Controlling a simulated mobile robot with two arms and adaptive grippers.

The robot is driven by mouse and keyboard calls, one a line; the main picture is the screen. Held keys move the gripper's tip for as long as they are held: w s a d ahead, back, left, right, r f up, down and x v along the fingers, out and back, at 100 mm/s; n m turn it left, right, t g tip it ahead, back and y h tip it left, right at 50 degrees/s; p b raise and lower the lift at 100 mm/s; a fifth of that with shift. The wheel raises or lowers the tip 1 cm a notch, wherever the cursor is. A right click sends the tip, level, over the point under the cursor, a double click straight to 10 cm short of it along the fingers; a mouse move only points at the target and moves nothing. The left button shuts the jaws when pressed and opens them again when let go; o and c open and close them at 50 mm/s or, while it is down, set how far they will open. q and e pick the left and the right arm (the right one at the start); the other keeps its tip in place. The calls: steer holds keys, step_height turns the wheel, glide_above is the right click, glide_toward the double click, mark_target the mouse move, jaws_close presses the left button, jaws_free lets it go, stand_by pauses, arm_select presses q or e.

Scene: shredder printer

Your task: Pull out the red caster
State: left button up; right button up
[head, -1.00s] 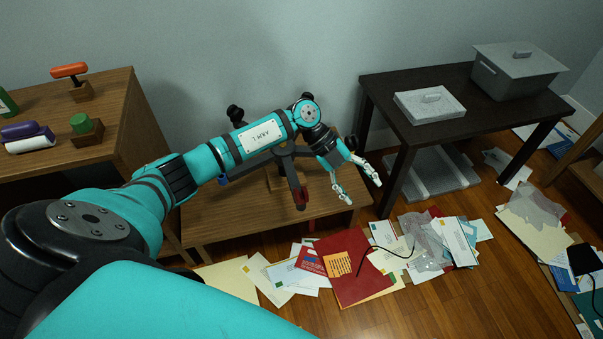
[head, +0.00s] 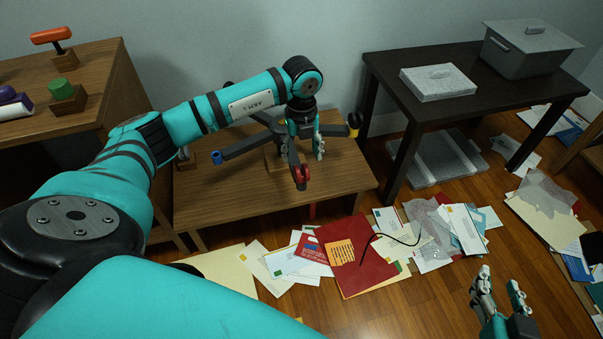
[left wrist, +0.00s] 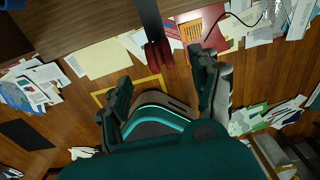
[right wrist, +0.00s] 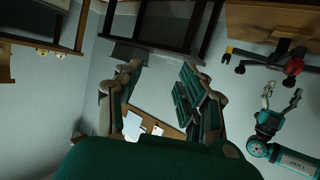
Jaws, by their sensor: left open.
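The red caster (head: 302,178) sits at the near end of a dark leg of a star-shaped base (head: 250,145) on the low wooden table. It also shows in the left wrist view (left wrist: 158,57) and the right wrist view (right wrist: 293,66). My left gripper (head: 306,146) points down, open and empty, above and just behind the caster in the head view. In the left wrist view the caster lies between and beyond its fingers, apparently not touched. My right gripper (head: 500,283) is open and empty, over the floor at the lower right.
The base also has a blue caster (head: 216,157) and a yellow one (head: 353,121). A dark table (head: 425,115) with grey boxes stands at the right. A wooden cabinet (head: 110,100) stands at the left. Papers and a red folder (head: 365,270) litter the floor in front.

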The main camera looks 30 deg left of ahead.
mark_target(302, 167)
arm_select(q)
step_height(302, 167, down, 9)
steer(key=shift+r+b, duration=0.1)
steer(key=shift+b, duration=1.05)
steer(key=shift+f, duration=0.4)
arm_select(e)
step_height(302, 167, up, 11)
steer(key=w+a+t+y, duration=0.1)
steer(key=a+t+y, duration=0.1)
steer(key=t, duration=0.5)
steer(key=shift+w+r, duration=0.2)
steer(key=shift+w, duration=0.05)
arm_select(q)
steer(key=shift+c, duration=0.4)
jaws_close()
steer(key=shift+r, duration=0.1)
arm_select(e)
steer(key=shift+f, duration=0.15)
arm_select(q)
steer(key=shift+r+p, duration=0.25)
steer(key=shift+p, duration=0.05)
arm_select(e)
steer(key=shift+w+f+g, duration=0.25)
steer(key=shift+f+g, duration=0.45)
steer(key=shift+f, duration=0.45)
arm_select(q)
steer(key=shift+w+r, duration=0.1)
arm_select(e)
steer(key=shift+d+f, duration=0.1)
steer(key=shift+f, duration=0.2)
